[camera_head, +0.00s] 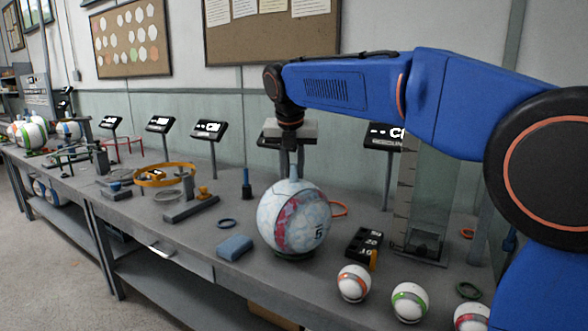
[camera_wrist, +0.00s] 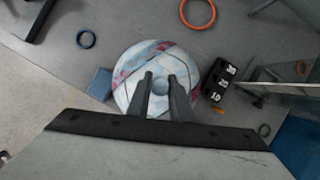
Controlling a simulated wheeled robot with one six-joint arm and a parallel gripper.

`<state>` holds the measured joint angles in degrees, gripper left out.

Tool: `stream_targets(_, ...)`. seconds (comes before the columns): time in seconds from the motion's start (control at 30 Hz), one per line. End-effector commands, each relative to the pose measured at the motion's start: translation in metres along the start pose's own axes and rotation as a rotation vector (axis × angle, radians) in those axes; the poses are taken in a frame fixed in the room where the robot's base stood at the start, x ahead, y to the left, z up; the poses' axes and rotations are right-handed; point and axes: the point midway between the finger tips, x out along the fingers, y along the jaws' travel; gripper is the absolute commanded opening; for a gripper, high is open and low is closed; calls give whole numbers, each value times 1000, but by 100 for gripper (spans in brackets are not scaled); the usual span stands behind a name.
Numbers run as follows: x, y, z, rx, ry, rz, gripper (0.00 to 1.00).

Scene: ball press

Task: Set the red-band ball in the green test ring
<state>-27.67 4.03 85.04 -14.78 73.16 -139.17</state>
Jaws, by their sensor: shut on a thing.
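A large pale blue-white ball with a red-pink band (camera_head: 278,222) stands upright on the bench, a dark rim showing under it. It also shows from above in the wrist view (camera_wrist: 130,72). My gripper (camera_head: 291,170) is above the ball, shut on the pale blue stem on its top. In the wrist view its two fingers (camera_wrist: 160,84) sit either side of the stem. A small red-band ball (camera_head: 472,317) is partly cut off at the lower right.
A blue ring (camera_head: 226,223) and blue block (camera_head: 235,247) lie left of the large ball. A orange ring (camera_head: 339,209) lies behind it. A black numbered block (camera_head: 363,246), orange-band ball (camera_head: 353,283), green-band ball (camera_head: 409,301) and clear column (camera_head: 430,200) stand right.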

Motion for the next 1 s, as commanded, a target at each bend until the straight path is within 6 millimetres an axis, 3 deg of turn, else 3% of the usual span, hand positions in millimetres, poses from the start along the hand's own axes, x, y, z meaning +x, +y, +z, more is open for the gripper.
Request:
stream_targets(0.37, 4, 0, -2, 0, 0, 0, 0)
stream_targets(0.4, 5, 0, -2, 0, 1, -1, 27)
stream_targets(0.47, 5, 0, -2, 0, 1, -1, 38)
stream_targets(0.8, 2, 0, -1, 0, 0, 0, 38)
stream_targets(1.0, -19, 0, 1, 0, -2, 1, 38)
